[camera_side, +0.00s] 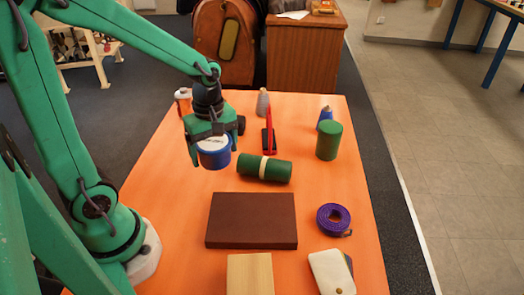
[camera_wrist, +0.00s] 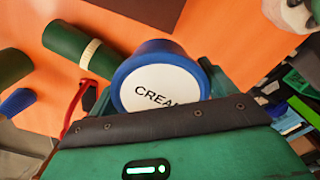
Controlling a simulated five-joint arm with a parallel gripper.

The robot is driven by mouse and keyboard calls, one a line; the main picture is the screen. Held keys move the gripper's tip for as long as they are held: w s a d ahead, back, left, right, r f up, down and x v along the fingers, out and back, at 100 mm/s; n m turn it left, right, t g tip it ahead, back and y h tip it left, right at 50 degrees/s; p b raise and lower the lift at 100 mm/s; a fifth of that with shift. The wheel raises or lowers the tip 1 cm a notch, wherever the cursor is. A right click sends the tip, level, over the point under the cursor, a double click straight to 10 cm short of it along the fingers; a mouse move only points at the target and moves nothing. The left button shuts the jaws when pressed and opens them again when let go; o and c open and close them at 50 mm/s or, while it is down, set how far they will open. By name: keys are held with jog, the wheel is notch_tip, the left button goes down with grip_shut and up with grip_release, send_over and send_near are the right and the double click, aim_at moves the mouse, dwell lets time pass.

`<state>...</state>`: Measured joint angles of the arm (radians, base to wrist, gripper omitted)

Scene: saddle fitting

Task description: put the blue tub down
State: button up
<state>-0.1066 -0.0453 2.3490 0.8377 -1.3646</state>
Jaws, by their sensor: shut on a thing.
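The blue tub (camera_side: 214,158) has a white lid and hangs in my gripper (camera_side: 209,155), above the orange table at its left side. In the wrist view the blue tub (camera_wrist: 155,75) shows its white lid with dark lettering that reads "CREA", the rest cut off. My gripper (camera_wrist: 160,95) is shut on the tub, with a green jaw on each side. The tub's underside is hidden, so its exact height over the table is hard to tell.
A green cylinder with a pale band (camera_side: 264,168) lies just right of the tub. A brown block (camera_side: 251,220), purple strap roll (camera_side: 334,219), upright green cylinder (camera_side: 329,140) and red item (camera_side: 269,140) stand around. Bare orange table (camera_side: 165,205) shows at front left.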

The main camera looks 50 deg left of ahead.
jog(key=shift+s+a+f+n, duration=0.1)
jog(key=shift+s+a+n, duration=0.2)
jog(key=shift+s, duration=0.15)
jog(key=shift+s+a+f+n, duration=0.15)
jog(key=shift+s+n, duration=0.15)
jog(key=shift+s, duration=0.15)
send_over(193, 170)
notch_tip(193, 170, down, 7)
jog(key=shift+a+r, duration=0.1)
jog(key=shift+f, duration=2)
jog(key=shift+f, duration=0.1)
jog(key=o, duration=1.1)
jog(key=shift+f, duration=0.1)
jog(key=shift+c, duration=0.2)
